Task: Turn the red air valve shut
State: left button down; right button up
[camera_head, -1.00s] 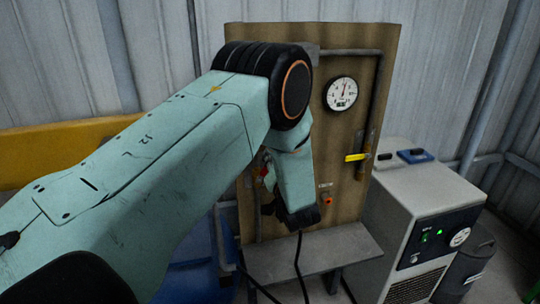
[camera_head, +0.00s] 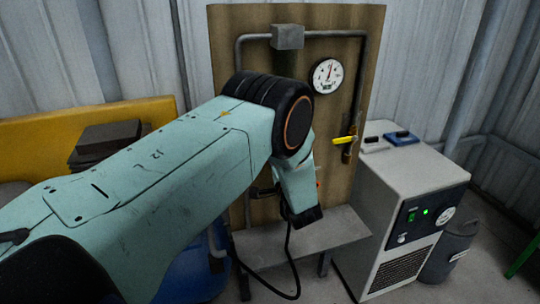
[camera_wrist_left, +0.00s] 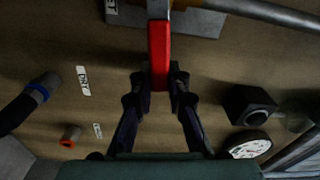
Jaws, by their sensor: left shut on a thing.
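The red air valve's handle (camera_wrist_left: 159,50) is a straight red lever standing out from the brown board in the left wrist view. My left gripper (camera_wrist_left: 160,88) is shut on its near end, with one dark finger on each side. In the head view my left arm hides the red handle and most of the gripper. My right gripper is in neither view.
The brown board (camera_head: 225,50) carries a round gauge (camera_head: 327,76), grey piping with a box (camera_head: 288,37) and a yellow lever (camera_head: 345,140). A grey shelf (camera_head: 335,228) juts out below. A white machine (camera_head: 400,190) stands close on the right.

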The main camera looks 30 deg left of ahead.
pick_arm(q)
jog(key=shift+f+m, duration=0.75)
jog(key=shift+m, duration=0.15)
jog(key=c, duration=1.3)
grip_release()
jog(key=shift+d+r, duration=0.1)
jog(key=v, duration=1.2)
